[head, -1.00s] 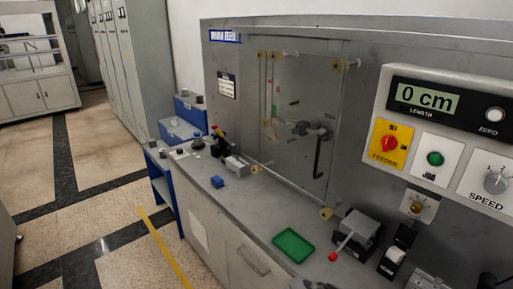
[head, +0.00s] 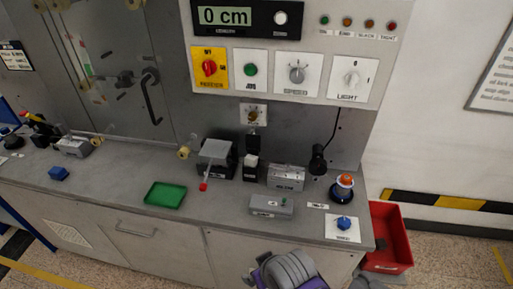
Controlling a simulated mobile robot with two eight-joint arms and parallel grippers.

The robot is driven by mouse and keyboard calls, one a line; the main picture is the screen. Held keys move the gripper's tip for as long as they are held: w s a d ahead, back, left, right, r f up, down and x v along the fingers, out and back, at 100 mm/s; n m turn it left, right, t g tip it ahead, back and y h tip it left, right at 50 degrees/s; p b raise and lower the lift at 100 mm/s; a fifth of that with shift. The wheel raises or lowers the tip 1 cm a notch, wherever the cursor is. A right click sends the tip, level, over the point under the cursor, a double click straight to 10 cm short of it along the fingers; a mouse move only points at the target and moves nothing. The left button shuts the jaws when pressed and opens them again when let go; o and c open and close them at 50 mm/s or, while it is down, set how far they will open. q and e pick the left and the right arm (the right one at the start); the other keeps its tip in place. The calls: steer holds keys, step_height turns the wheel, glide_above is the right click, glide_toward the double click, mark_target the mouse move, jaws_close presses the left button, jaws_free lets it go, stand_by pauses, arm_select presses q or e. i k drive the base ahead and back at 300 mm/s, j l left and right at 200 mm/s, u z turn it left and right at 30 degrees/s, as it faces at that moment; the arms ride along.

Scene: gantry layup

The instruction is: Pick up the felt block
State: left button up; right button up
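A grey and purple part of my own arm shows at the bottom edge, apart from both blocks. No gripper fingertips are in view.
A green tray (head: 165,195) lies empty on the bench. Right of it stand a lever device with a red knob (head: 203,187), grey boxes (head: 271,206), an orange-topped button (head: 345,181) and a blue knob (head: 344,223). A red bin (head: 388,238) stands on the floor at the right.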

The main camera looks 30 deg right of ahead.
mark_target(250, 159)
steer(key=z, duration=1)
steer(key=i+j+z, duration=0.15)
steer(key=j, duration=0.35)
steer(key=j+z, duration=0.15)
steer(key=j, duration=0.35)
steer(key=i+j+z, duration=0.15)
steer(key=j, duration=0.4)
steer(key=k, duration=0.05)
